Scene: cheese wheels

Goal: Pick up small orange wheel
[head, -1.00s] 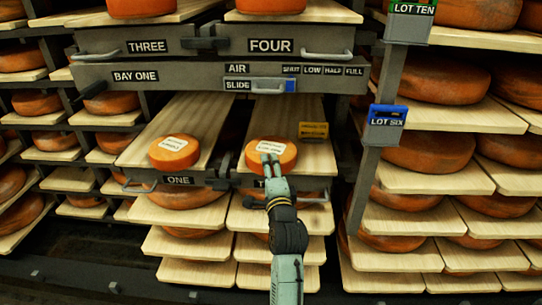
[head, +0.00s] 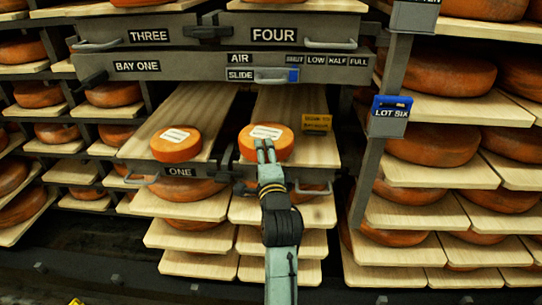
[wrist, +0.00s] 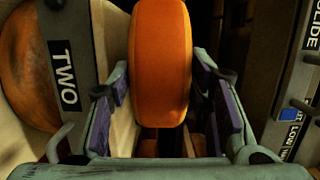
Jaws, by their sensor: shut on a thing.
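Two small orange wheels with white labels show in the head view. The right one (head: 267,130) is at the front of the right-hand board (head: 287,105), and my gripper (head: 266,150) is on its near side. In the wrist view the orange wheel (wrist: 160,50) stands between the two purple-padded fingers of my gripper (wrist: 163,100), which is shut on it. I cannot tell whether its underside touches the board. The left small wheel (head: 176,143) rests on the board above the ONE label (head: 180,172).
The BAY ONE beam (head: 140,67) crosses above the boards. A post with a blue LOT SIX tag (head: 390,108) stands to the right. A yellow sign (head: 317,123) is just right of the held wheel. Shelves of large wheels (head: 435,75) lie on both sides.

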